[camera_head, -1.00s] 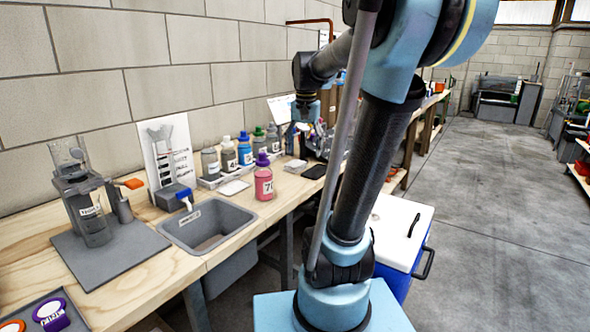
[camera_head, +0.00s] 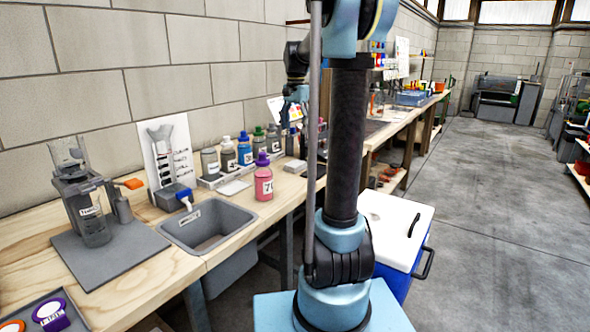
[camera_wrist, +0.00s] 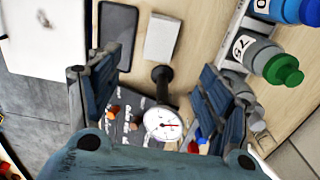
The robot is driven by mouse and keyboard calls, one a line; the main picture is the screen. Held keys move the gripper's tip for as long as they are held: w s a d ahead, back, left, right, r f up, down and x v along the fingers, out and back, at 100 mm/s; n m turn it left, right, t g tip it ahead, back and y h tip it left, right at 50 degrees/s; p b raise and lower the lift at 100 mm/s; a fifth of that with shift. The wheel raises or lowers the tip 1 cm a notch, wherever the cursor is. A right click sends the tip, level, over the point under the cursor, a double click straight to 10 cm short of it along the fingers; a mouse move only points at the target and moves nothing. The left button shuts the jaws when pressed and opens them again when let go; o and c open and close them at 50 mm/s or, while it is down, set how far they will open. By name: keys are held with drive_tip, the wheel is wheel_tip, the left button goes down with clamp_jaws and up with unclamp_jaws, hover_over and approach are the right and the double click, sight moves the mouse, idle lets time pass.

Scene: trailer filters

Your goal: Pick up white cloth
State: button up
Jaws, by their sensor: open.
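A flat white piece (camera_head: 233,187) lies on the wooden bench in front of the bottles in the head view. A second, thicker white piece (camera_head: 295,166) lies farther right; it seems to be the small white rectangle (camera_wrist: 162,38) in the wrist view. I cannot tell which of the two is the cloth. My gripper (camera_wrist: 157,62) is open and empty, pointing down above the bench. In the head view my gripper (camera_head: 297,92) hangs above the bench's right part, partly hidden by my arm. The white rectangle shows beyond and between its fingertips, apart from them.
Below my gripper are a dial gauge (camera_wrist: 163,123) and a dark printed mat with small coloured parts. A black flat device (camera_wrist: 115,35) lies beside the white rectangle. Bottles, including a pink one (camera_head: 263,182), line the bench. A grey sink (camera_head: 207,226) and a white-lidded cooler (camera_head: 395,225) are nearby.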

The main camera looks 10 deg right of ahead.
sight(295, 163)
wheel_tip(295, 163, down, 15)
drive_tip(key=shift+w+r, duration=0.1)
drive_tip(key=shift+w, duration=0.05)
idle(0.6)
drive_tip(key=shift+c, duration=0.3)
drive_tip(key=c, duration=1)
